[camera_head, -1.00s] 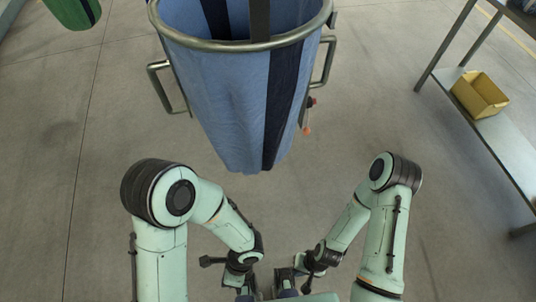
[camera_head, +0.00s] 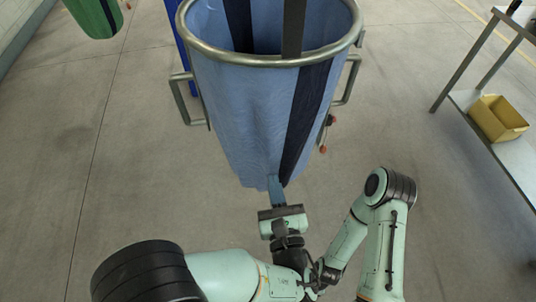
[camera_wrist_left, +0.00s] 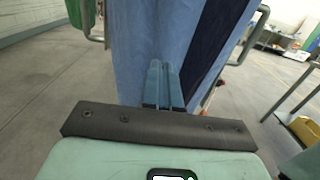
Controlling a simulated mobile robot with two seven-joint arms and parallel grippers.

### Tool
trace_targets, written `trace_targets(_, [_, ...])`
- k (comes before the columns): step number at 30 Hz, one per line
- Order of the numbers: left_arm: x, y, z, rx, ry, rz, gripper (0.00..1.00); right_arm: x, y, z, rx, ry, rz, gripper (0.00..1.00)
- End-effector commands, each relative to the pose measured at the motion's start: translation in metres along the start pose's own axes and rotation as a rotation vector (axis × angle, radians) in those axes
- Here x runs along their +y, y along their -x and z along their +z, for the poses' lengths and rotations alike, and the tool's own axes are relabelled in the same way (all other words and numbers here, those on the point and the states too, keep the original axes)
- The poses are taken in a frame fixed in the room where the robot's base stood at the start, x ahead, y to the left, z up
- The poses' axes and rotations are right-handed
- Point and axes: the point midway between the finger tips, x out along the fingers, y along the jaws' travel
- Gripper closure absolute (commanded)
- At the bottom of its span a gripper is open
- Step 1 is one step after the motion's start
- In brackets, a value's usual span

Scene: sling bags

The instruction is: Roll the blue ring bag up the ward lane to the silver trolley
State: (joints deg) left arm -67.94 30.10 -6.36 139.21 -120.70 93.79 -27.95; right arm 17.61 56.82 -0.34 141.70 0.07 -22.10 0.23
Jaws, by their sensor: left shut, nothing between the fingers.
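The blue ring bag (camera_head: 250,110) hangs open from a round metal ring (camera_head: 270,60) at the top centre of the head view. It has dark blue vertical stripes and metal side handles. My left gripper (camera_head: 277,186) is shut and empty, with its fingertips at the lower front of the bag; I cannot tell whether they touch. In the left wrist view the closed blue fingers (camera_wrist_left: 163,75) point at the blue cloth (camera_wrist_left: 145,30). My right arm is folded at the lower right, and its gripper does not show. I cannot pick out a silver trolley for certain.
A metal shelf unit (camera_head: 520,160) with a yellow bin (camera_head: 497,118) stands at the right. A green bag (camera_head: 94,14) is at the far left, and a blue upright thing (camera_head: 182,45) shows behind the ring bag.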

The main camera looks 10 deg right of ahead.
Motion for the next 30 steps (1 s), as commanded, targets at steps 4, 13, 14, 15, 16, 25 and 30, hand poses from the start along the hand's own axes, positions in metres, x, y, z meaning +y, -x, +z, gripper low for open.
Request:
trace_targets(4, [0.001, -0.033, 0.001, 0.001, -0.001, 0.005, 1.0, -0.003, 0.006, -0.001, 0.002, 0.001, -0.001, 1.0])
trace_targets(13, [0.0, -0.071, 0.0, 0.002, -0.001, 0.002, 1.0, -0.005, 0.012, -0.002, 0.005, 0.002, -0.002, 1.0])
trace_targets(14, [0.0, -0.073, -0.001, 0.002, -0.001, 0.001, 1.0, -0.005, 0.012, -0.002, 0.005, 0.002, -0.002, 1.0])
trace_targets(15, [0.0, -0.074, -0.001, 0.002, -0.001, 0.001, 1.0, -0.005, 0.013, -0.002, 0.005, 0.002, -0.002, 1.0])
trace_targets(16, [0.0, -0.075, -0.001, 0.002, -0.001, 0.0, 1.0, -0.005, 0.013, -0.002, 0.005, 0.002, -0.002, 1.0])
trace_targets(25, [0.0, -0.076, -0.001, 0.002, -0.001, 0.0, 1.0, -0.005, 0.013, -0.002, 0.005, 0.002, -0.002, 1.0])
trace_targets(30, [0.001, -0.087, -0.002, 0.003, 0.0, 0.004, 1.0, -0.005, 0.012, -0.002, 0.004, 0.002, -0.002, 1.0])
